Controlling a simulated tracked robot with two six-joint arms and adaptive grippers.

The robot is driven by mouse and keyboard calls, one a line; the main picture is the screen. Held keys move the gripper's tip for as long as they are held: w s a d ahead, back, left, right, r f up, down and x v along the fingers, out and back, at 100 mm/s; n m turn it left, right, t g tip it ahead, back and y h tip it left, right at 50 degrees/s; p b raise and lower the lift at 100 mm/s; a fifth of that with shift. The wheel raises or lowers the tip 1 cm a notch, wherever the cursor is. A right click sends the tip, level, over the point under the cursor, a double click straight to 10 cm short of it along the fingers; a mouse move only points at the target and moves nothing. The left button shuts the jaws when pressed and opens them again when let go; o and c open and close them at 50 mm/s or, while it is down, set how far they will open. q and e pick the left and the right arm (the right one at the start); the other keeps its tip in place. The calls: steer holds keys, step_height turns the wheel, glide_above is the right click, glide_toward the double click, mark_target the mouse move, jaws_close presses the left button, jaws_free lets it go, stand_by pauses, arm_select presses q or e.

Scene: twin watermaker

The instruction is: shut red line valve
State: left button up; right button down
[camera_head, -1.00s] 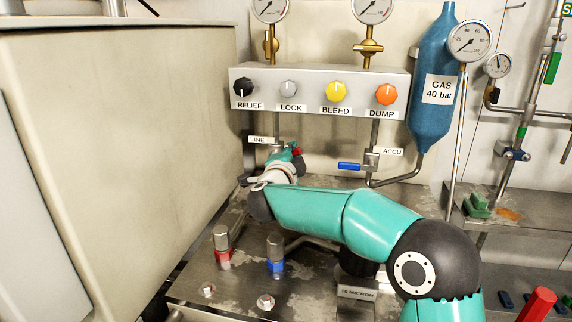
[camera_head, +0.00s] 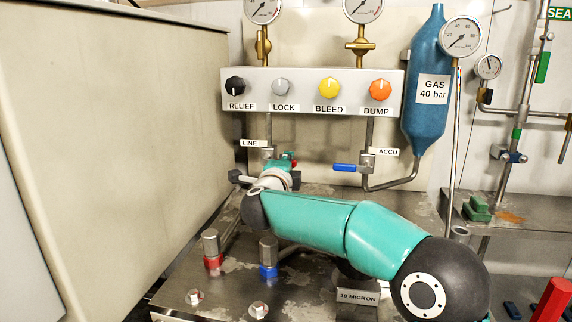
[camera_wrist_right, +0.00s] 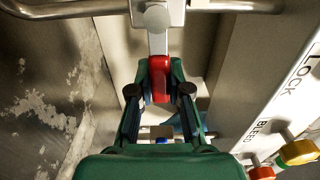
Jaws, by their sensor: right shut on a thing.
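The red line valve is below the LINE label (camera_head: 255,143) in the head view, mostly hidden by my right gripper (camera_head: 288,164). A bit of its red handle (camera_head: 293,165) shows at the fingertips. In the right wrist view, the red handle end (camera_wrist_right: 159,90) sits between the fingertips of my right gripper (camera_wrist_right: 159,76), which is shut on it. The handle's metal arm (camera_wrist_right: 157,42) runs up to the valve stem and stands crosswise to the pipe (camera_wrist_right: 80,9) in that picture. My left gripper is not in view.
The ACCU valve with a blue handle (camera_head: 345,167) is just right of my gripper. Above is the grey panel (camera_head: 304,106) with several knobs. Red-based (camera_head: 213,262) and blue-based (camera_head: 268,271) fittings stand in front on the metal bench. A beige cabinet (camera_head: 110,140) bounds the left.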

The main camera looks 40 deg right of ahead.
steer(key=shift+f, duration=0.35)
steer(key=c, duration=1.1)
jaws_free()
steer(key=shift+r, duration=0.2)
steer(key=shift+a, duration=0.1)
steer(key=v, duration=1.2)
